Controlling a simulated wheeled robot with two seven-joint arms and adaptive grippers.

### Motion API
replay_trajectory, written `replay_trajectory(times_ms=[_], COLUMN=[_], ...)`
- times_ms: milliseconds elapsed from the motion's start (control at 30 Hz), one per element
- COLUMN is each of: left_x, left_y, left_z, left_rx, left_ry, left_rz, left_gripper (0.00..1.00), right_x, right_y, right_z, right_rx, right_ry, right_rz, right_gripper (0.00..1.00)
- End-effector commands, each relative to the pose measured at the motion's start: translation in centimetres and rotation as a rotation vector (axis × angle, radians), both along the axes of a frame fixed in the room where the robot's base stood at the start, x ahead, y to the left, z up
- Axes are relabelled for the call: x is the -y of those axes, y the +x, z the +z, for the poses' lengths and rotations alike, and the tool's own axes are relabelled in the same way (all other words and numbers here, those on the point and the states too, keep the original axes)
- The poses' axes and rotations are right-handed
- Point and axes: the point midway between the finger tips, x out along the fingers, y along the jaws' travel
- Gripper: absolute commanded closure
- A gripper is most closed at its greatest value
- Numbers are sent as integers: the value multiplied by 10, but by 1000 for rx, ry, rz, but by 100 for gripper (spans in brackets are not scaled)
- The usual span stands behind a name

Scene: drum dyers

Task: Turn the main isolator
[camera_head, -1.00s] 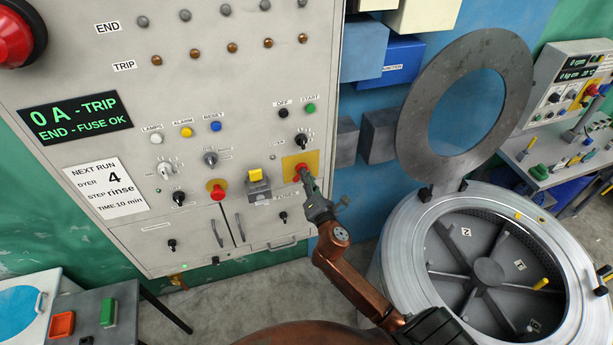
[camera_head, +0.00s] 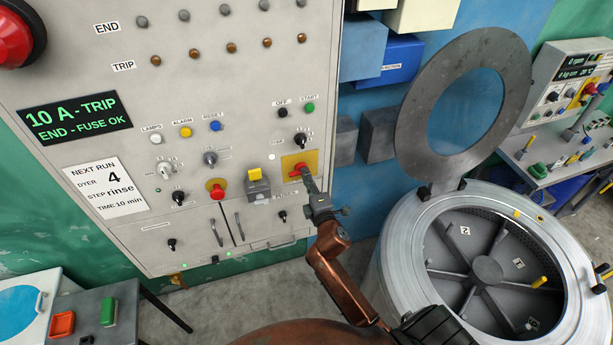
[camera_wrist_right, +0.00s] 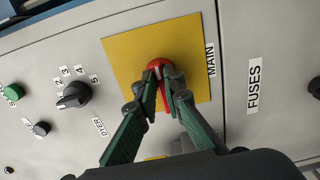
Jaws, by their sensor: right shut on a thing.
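The main isolator is a red rotary handle (camera_head: 297,171) on a yellow square plate (camera_head: 311,160), on the right part of the grey control panel. In the right wrist view the red handle (camera_wrist_right: 158,64) sits on its yellow plate (camera_wrist_right: 125,50), beside the label MAIN. My right gripper (camera_head: 306,175) reaches it from the lower right. In the wrist view both green-grey fingers (camera_wrist_right: 164,82) close on the handle, hiding part of it. My left gripper is not in view.
A dyer selector knob (camera_wrist_right: 74,95) is near the plate. A display (camera_head: 75,118) reads "10 A - TRIP, END - FUSE OK". An open drum (camera_head: 480,265) stands at right.

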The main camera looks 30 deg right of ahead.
Motion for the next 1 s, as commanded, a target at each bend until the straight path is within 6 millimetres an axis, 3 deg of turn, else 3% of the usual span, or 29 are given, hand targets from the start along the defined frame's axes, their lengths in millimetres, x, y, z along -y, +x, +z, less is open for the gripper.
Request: replay_trajectory(times_ms=[567,600,833,1000], left_x=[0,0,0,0], left_y=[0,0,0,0], left_z=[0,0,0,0], left_rx=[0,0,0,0], left_ry=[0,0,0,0], left_rz=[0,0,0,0], left_gripper=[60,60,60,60], right_x=[1,1,0,0], right_y=[0,0,0,0], right_z=[-1,-1,-1,-1], right_rx=[7,7,7,7], right_ry=[35,35,34,33], right_rz=[-2,-2,-1,0], right_gripper=[100,91,75,74])
